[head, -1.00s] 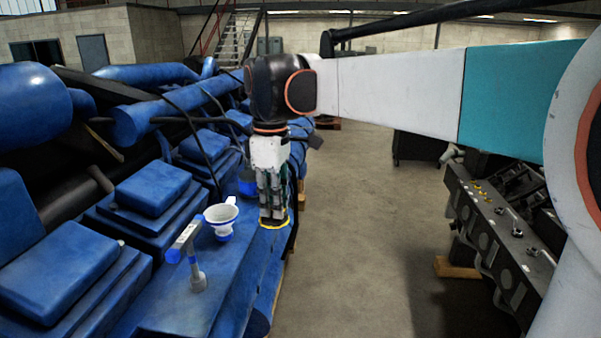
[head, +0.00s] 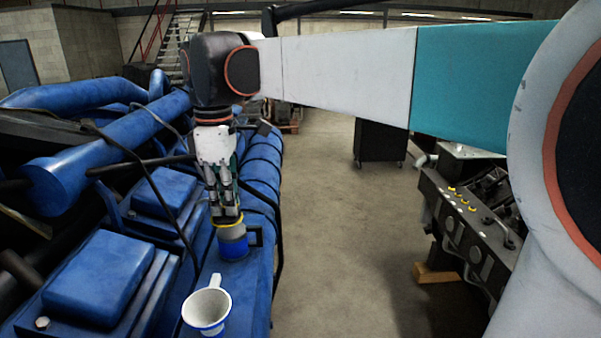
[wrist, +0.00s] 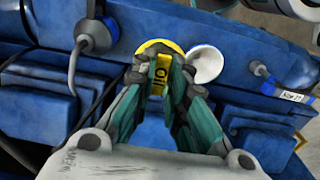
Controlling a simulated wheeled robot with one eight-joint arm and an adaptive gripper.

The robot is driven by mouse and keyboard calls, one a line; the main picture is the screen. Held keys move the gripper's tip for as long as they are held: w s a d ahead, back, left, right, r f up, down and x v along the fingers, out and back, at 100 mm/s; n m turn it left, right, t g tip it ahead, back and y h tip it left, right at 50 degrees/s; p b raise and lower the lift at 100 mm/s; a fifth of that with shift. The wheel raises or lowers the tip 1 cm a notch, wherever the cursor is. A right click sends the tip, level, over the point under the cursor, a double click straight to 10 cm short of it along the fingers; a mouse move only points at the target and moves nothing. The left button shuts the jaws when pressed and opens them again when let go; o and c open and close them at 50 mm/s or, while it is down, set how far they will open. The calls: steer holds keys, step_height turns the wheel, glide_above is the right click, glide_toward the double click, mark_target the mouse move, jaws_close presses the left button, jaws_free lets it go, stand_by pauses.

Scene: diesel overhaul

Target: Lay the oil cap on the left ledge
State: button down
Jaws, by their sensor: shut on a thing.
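The oil cap, a yellow disc with a raised bar marked "OIL", is between my fingertips in the wrist view (wrist: 160,62). In the head view the cap (head: 230,223) shows as a yellow rim under my gripper (head: 226,212). My gripper points down and is shut on the cap's bar. The blue ledge (head: 257,190) runs along the engine's side under the gripper. A blue cylinder (head: 233,246) with a square handle appears right below the cap; I cannot tell whether they touch.
A tool with a label (wrist: 288,94) lies further right there. Blue covers (head: 100,275) rise left of the ledge. Open floor (head: 345,235) lies right.

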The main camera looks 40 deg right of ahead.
step_height(320, 180, down, 19)
steer(key=shift+r+p, duration=0.1)
steer(key=shift+p, duration=0.4)
steer(key=shift+f, duration=0.25)
steer(key=c, duration=1.6)
jaws_free()
